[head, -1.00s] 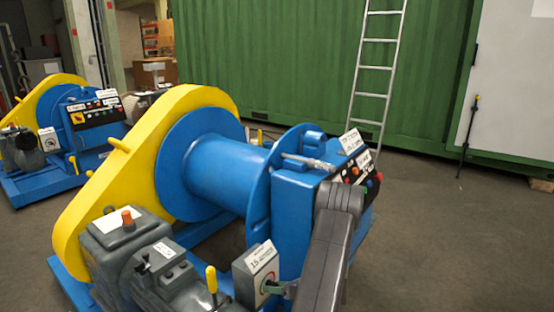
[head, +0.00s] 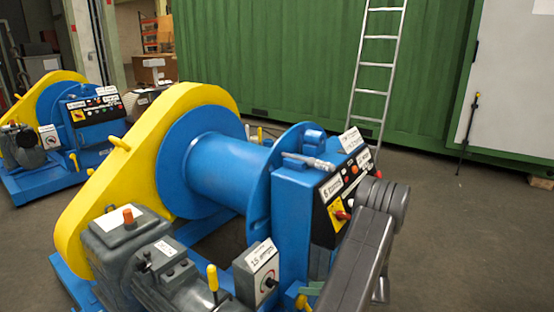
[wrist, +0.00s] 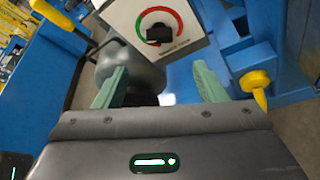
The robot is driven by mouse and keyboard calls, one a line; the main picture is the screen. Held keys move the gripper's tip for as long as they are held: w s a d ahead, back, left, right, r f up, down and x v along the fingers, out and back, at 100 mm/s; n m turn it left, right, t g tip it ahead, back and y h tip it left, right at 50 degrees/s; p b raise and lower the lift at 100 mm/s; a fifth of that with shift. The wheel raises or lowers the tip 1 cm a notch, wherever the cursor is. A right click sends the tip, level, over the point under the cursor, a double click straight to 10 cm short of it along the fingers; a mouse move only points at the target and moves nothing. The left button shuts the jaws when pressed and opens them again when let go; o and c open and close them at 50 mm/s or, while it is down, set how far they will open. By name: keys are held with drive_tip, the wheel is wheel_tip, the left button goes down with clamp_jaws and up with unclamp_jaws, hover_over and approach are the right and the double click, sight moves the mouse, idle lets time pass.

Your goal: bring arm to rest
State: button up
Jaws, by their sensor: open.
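My arm (head: 365,255) reaches in from the bottom right of the head view, beside the right end of a blue and yellow winch (head: 215,170). In the wrist view my gripper (wrist: 160,85) has its two green fingers apart with nothing between them. Ahead of the fingers is a white box with a round dial (wrist: 157,28), red and green around a black knob. The same box (head: 258,270) shows in the head view. The fingers look apart from it. In the head view the gripper is mostly hidden low behind the arm.
A control panel (head: 342,205) with buttons and a red switch is close to my arm. Yellow-handled levers (head: 212,278) stand near the dial box. A second winch (head: 65,130) is at the far left. A ladder (head: 375,75) leans on a green container (head: 270,60).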

sight(275, 285)
drive_tip(key=b+x, duration=0.1)
drive_tip(key=x, duration=1.2)
drive_tip(key=shift+a+f+b, duration=0.15)
drive_tip(key=shift+b, duration=0.25)
drive_tip(key=shift+n+h+b, duration=0.3)
drive_tip(key=shift+n+h, duration=0.1)
drive_tip(key=shift+n, duration=0.1)
drive_tip(key=shift+s+n+t+h+b, duration=0.1)
drive_tip(key=shift+n+t+h+b, duration=0.3)
drive_tip(key=shift+n+t+b, duration=0.5)
drive_tip(key=n+t+h+b, duration=0.1)
drive_tip(key=n+b, duration=0.1)
drive_tip(key=n, duration=0.1)
drive_tip(key=shift+s+t+b, duration=0.1)
drive_tip(key=shift+t+b, duration=0.2)
drive_tip(key=shift+b, duration=0.1)
drive_tip(key=n+t+b, duration=0.1)
drive_tip(key=n+b, duration=0.1)
drive_tip(key=n+t+h+b, duration=0.1)
drive_tip(key=n+b, duration=0.1)
drive_tip(key=shift+s+a+f+t+b, duration=0.1)
drive_tip(key=shift+a+t+b, duration=0.05)
drive_tip(key=shift+t+b, duration=0.2)
drive_tip(key=shift+n+t+b, duration=0.25)
drive_tip(key=shift+n+b, duration=0.15)
drive_tip(key=shift+n, duration=0.4)
drive_tip(key=shift+r, duration=0.25)
